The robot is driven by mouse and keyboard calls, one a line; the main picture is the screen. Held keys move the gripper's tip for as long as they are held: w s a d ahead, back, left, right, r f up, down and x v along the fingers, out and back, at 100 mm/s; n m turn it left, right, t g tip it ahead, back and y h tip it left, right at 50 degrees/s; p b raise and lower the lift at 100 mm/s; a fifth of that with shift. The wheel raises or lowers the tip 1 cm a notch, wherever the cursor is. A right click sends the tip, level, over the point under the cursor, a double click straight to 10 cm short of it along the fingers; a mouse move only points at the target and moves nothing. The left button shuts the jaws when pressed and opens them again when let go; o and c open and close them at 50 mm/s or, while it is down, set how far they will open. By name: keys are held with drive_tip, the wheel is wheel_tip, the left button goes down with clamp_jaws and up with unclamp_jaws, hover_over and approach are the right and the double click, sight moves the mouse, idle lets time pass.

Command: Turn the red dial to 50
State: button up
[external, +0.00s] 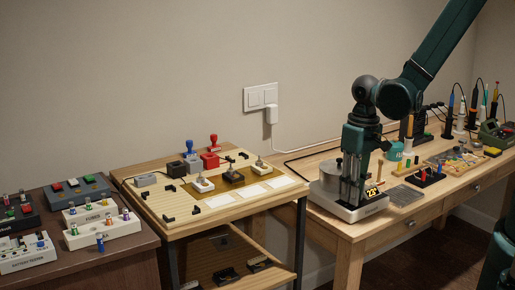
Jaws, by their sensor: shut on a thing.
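A pale, box-shaped device (335,203) stands at the left end of the right wooden table. It carries a grey metal pot (326,170) and a small lit display (373,194) that appears to read 23°. My dark green gripper (355,199) points straight down at the front of this device, between pot and display. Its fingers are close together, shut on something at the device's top. The red dial itself does not show; my fingers appear to hide it. Its setting can only be judged from the display.
A grey grid plate (405,195) and a dark rack with coloured handles (432,174) lie right of the device. Tools and bottles stand farther back. The middle table (157,205) holds stamps and blocks; the left table holds button boxes.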

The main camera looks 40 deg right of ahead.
drive_tip(key=shift+m, duration=0.8)
drive_tip(key=o, duration=0.9)
drive_tip(key=shift+r, duration=0.15)
drive_tip(key=shift+d+r, duration=0.2)
drive_tip(key=shift+r, duration=2.75)
drive_tip(key=shift+d+r, duration=0.15)
drive_tip(key=shift+r, duration=2.75)
